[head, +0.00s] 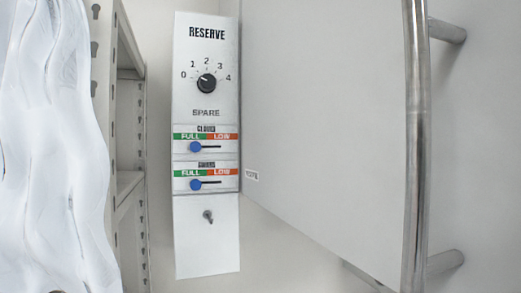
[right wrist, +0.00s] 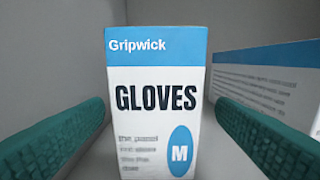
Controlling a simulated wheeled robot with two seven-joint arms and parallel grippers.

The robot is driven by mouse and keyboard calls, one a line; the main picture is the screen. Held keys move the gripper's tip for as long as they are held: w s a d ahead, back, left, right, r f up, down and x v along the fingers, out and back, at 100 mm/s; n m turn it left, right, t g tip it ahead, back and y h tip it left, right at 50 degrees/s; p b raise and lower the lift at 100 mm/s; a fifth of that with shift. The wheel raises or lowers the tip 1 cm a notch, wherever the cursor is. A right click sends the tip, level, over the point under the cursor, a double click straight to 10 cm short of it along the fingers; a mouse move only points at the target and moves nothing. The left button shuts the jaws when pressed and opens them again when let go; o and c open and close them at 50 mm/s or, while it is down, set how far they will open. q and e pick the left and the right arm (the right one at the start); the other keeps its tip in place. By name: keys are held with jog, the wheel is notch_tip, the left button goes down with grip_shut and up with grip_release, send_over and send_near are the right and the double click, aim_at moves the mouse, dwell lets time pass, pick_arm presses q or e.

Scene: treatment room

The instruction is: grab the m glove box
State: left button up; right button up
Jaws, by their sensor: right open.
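The M glove box (right wrist: 155,78) stands upright in the middle of the right wrist view. It is white with a blue top band reading "Gripwick", the word "GLOVES" and a blue oval with an M. My right gripper (right wrist: 160,130) is open, with one green finger on each side of the box's lower part. I cannot tell whether the fingers touch it. The box's bottom is cut off by the frame. Neither the box nor either gripper shows in the head view.
Another white and blue box (right wrist: 266,80) stands to the right of the glove box, close by. The head view shows a RESERVE panel (head: 207,240) with a dial and sliders, an open door panel (head: 325,110) with a metal handle (head: 417,150), shelving (head: 128,185), and a white curtain (head: 50,150).

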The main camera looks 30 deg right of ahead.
jog(key=p+x, duration=0.4)
jog(key=x, duration=0.1)
jog(key=shift+w+r, duration=0.1)
jog(key=shift+r, duration=0.05)
jog(key=shift+w, duration=0.4)
jog(key=shift+c, duration=0.3)
pick_arm(q)
jog(key=r, duration=0.1)
jog(key=w+r, duration=0.1)
jog(key=r, duration=0.1)
jog(key=w+r, duration=0.1)
jog(key=shift+r, duration=0.15)
pick_arm(e)
jog(key=c, duration=1.2)
